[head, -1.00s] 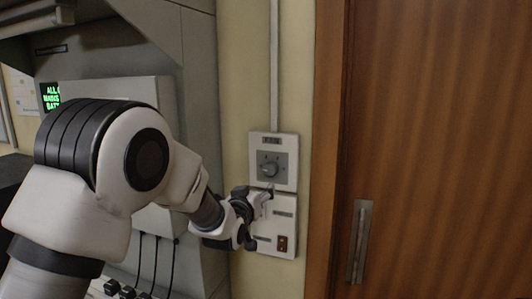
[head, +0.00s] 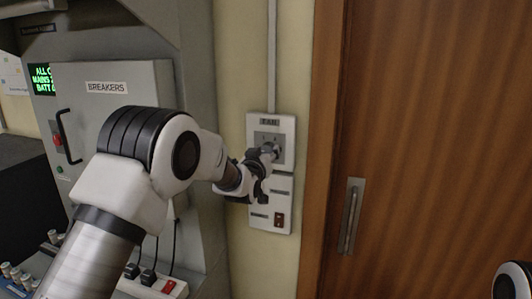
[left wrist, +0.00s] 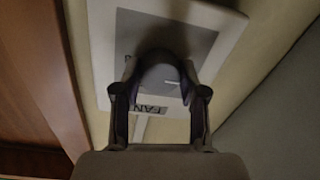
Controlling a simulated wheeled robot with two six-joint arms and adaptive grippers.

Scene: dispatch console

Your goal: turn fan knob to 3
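The fan knob (left wrist: 160,80) is a dark rounded knob with a pale pointer line, on a grey plate of the white FAN panel (head: 284,123). The panel also shows in the left wrist view (left wrist: 103,40), its FAN label upside down. My left gripper (head: 268,152) is at the knob and covers most of it in the head view. In the left wrist view my left gripper (left wrist: 162,88) has its fingers apart, one on each side of the knob. A firm grip on it is not visible. The dial's numbers cannot be read. My right gripper is out of view.
A switch plate with a red-brown switch (head: 279,219) is just below the FAN panel. A wooden door (head: 430,130) with a metal handle (head: 350,215) is at the right. A grey breaker cabinet (head: 120,110) stands at the left.

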